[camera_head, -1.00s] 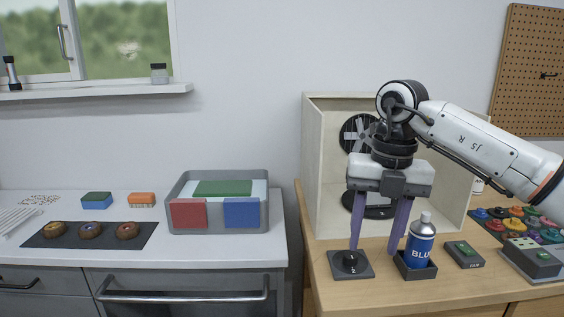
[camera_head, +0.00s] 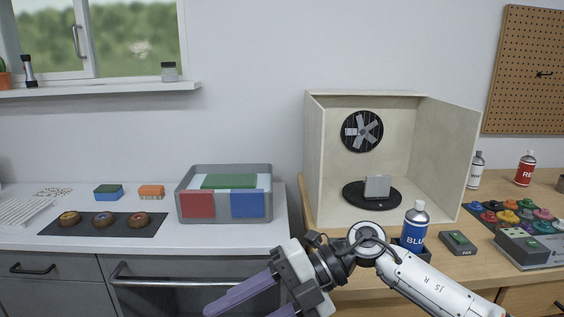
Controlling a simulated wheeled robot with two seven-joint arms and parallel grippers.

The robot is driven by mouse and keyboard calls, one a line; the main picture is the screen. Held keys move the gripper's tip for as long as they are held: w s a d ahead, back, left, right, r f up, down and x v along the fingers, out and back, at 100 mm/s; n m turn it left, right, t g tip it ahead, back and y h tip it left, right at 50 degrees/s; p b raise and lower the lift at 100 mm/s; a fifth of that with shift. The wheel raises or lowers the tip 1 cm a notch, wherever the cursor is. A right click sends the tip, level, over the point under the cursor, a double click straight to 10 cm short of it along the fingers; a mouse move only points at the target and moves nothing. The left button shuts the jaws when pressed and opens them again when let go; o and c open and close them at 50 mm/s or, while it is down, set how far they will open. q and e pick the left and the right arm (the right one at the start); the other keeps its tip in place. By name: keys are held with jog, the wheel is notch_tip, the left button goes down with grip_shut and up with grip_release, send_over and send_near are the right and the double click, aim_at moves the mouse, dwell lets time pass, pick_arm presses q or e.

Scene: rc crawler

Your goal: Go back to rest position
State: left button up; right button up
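My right gripper (camera_head: 243,299) is at the bottom centre, in front of the grey counter, its purple fingers pointing left and apart with nothing between them. Its arm comes in from the lower right and passes in front of the wooden table. My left gripper is not in view. The blue spray can (camera_head: 414,229) stands upright in its dark holder behind my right arm, apart from the gripper. The dark square pad left of the can is hidden behind my arm.
A spray booth (camera_head: 447,155) with a fan and a round turntable (camera_head: 357,194) stands on the wooden table; a grey block sits on the turntable. A grey bin (camera_head: 223,170) and a dark mat (camera_head: 60,229) with round parts are on the counter. A fan switch box (camera_head: 458,243) is at right.

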jog(key=s+a+r+m+t+y, duration=0.1)
jog(key=a+r+m+t+y, duration=0.1)
jog(key=a+m+y, duration=0.3)
jog(key=w+d+f+m+t+h, duration=0.1)
jog(key=w+d+f+m+t, duration=0.3)
jog(key=m+t, duration=0.45)
jog(key=w+d+f+m+t+h, duration=0.1)
jog(key=w+d+f+m+t, duration=0.15)
jog(key=d+m+t, duration=0.55)
jog(key=s+d+f+m+t+h, duration=0.1)
jog(key=d+f+m+h, duration=0.2)
jog(key=f+m+h, duration=0.15)
jog(key=s+d+f+m+h, duration=0.1)
jog(key=d+f+m+h, duration=0.2)
jog(key=f, duration=0.3)
jog(key=s+d+f+m+g+h, duration=0.2)
jog(key=s+d+f, duration=0.3)
jog(key=s+f, duration=0.5)
jog(key=s+d+f+m+g+h, duration=0.3)
jog(key=s+d+f+g, duration=0.2)
jog(key=s+f, duration=0.5)
jog(key=shift+d+m+h, duration=0.3)
jog(key=shift+d+h, duration=0.05)
jog(key=shift+d, duration=0.05)
